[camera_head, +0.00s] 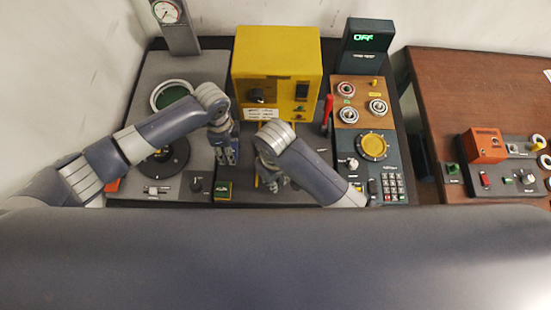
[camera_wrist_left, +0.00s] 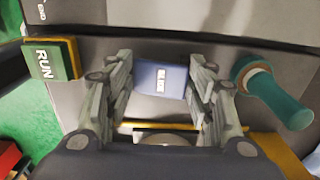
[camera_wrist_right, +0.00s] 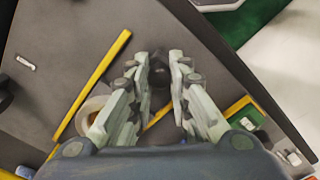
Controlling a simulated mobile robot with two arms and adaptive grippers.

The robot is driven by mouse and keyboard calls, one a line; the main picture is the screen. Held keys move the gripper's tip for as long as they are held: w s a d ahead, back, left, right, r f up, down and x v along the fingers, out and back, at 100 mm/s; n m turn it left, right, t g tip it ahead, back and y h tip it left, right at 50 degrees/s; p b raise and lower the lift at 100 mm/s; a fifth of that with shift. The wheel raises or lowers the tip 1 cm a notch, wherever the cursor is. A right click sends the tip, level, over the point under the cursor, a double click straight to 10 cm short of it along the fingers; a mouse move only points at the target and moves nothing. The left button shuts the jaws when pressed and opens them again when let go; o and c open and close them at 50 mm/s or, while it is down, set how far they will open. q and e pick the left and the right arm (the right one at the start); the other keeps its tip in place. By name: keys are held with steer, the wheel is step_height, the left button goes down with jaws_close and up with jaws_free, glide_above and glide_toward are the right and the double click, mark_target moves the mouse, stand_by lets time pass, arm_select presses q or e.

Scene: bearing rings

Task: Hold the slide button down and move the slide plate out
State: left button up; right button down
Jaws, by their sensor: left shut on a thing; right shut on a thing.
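The slide button, a blue block with white lettering (camera_wrist_left: 162,79), sits between the fingers of my left gripper (camera_wrist_left: 162,72), which is shut on it. In the head view my left gripper (camera_head: 229,154) is left of the yellow machine's front, and the button is hidden. My right gripper (camera_wrist_right: 161,68) is shut on a small dark knob (camera_wrist_right: 159,75). In the head view my right gripper (camera_head: 270,184) hangs low in front of the yellow machine. Yellow strips (camera_wrist_right: 104,72) flank the knob. The slide plate's outline cannot be told clearly.
The yellow machine (camera_head: 277,50) stands behind both grippers. A green RUN button (camera_wrist_left: 50,60) and a teal handle (camera_wrist_left: 275,95) flank my left gripper. A pale ring (camera_wrist_right: 92,112) lies by my right fingers. A keypad panel (camera_head: 392,187) is to the right.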

arm_select(q)
steer(key=shift+s+f, duration=0.15)
arm_select(e)
steer(key=s, duration=0.8)
steer(key=shift+a, duration=0.15)
steer(key=c, duration=1.4)
jaws_free()
steer(key=shift+c, duration=0.2)
steer(key=shift+w, duration=0.1)
step_height(320, 180, up, 8)
steer(key=shift+f, duration=0.2)
